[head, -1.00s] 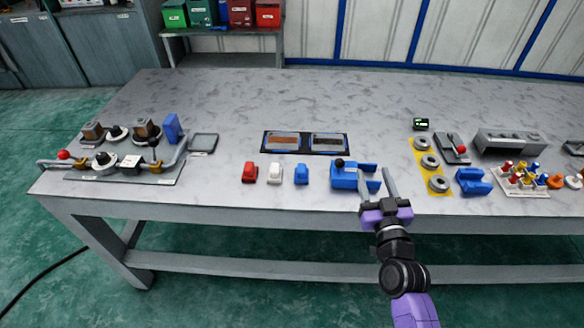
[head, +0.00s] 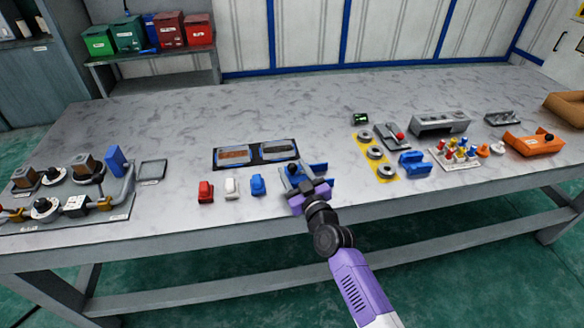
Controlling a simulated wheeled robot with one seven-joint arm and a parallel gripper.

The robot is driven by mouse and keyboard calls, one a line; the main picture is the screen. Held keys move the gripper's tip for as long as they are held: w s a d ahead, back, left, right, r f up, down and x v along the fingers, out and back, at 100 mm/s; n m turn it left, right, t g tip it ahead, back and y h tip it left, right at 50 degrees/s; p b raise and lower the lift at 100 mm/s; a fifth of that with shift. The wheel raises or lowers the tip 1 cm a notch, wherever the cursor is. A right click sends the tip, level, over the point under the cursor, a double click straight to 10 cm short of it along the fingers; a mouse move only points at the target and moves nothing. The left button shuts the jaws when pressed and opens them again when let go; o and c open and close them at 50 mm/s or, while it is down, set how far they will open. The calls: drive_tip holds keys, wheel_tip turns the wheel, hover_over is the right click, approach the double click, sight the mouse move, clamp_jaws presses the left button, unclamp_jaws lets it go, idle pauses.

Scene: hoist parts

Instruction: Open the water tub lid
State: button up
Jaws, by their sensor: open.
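A blue box with a black knob on top (head: 292,169) stands near the front edge of the table; it looks like the water tub with its lid on. A blue part (head: 318,170) juts out at its right side. My gripper (head: 303,182) is open at the near side of the box, with its purple body covering the box's front and lower part. The fingertips are hard to make out against the box, and I cannot tell whether they touch it or the knob. Nothing shows held in the jaws.
Red (head: 206,191), white (head: 232,187) and blue (head: 258,185) small blocks stand left of the box. A yellow strip with grey rings (head: 375,153) and a blue holder (head: 414,162) are to the right.

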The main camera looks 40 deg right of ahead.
drive_tip(key=shift+w+d, duration=0.25)
drive_tip(key=shift+w, duration=0.25)
clamp_jaws()
idle(1.2)
